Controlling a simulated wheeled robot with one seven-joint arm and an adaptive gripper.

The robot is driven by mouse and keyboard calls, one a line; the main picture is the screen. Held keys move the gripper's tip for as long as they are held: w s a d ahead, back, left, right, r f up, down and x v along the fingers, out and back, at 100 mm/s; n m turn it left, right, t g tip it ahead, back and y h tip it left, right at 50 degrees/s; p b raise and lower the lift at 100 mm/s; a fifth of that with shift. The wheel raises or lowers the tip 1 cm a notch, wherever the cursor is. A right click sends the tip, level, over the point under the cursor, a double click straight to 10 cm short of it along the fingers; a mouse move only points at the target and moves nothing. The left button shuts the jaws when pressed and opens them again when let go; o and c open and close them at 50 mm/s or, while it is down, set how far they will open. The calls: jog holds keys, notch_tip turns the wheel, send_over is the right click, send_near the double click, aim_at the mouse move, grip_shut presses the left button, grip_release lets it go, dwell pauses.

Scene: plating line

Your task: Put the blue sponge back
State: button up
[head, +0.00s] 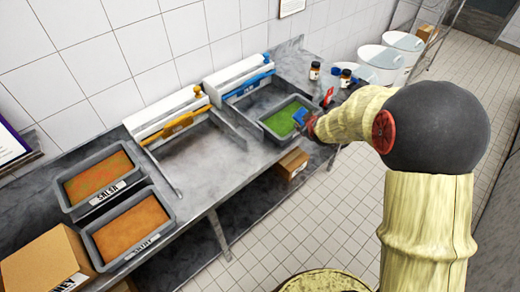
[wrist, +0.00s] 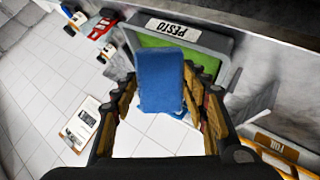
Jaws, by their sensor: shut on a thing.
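The blue sponge (wrist: 160,82) is between the two fingers of my gripper (wrist: 163,92) in the wrist view, held upright in the picture. My gripper is shut on it. In the head view the sponge (head: 299,115) shows as a small blue patch over the right edge of the grey bin of green pesto (head: 281,120). My gripper (head: 311,125) is partly hidden there by my own arm. The wrist view shows the pesto bin (wrist: 222,43) behind and beyond the sponge; I cannot tell whether they touch.
Two bins, one labelled salsa (head: 68,197), and a cardboard box (head: 45,262) stand at the left. Small jars (head: 315,70) and white tubs (head: 380,60) are at the back right.

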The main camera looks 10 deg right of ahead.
jog(key=shift+w+d+r+g+p, duration=0.2)
jog(key=shift+w+d+r+g, duration=0.15)
jog(key=shift+d, duration=0.2)
jog(key=shift+w+d+r+g+p, duration=0.25)
jog(key=shift+d+g, duration=0.1)
jog(key=shift+d, duration=0.15)
jog(key=shift+d+f, duration=0.1)
jog(key=shift+f, duration=0.05)
jog(key=shift+d+g, duration=0.25)
jog(key=shift+g, duration=0.05)
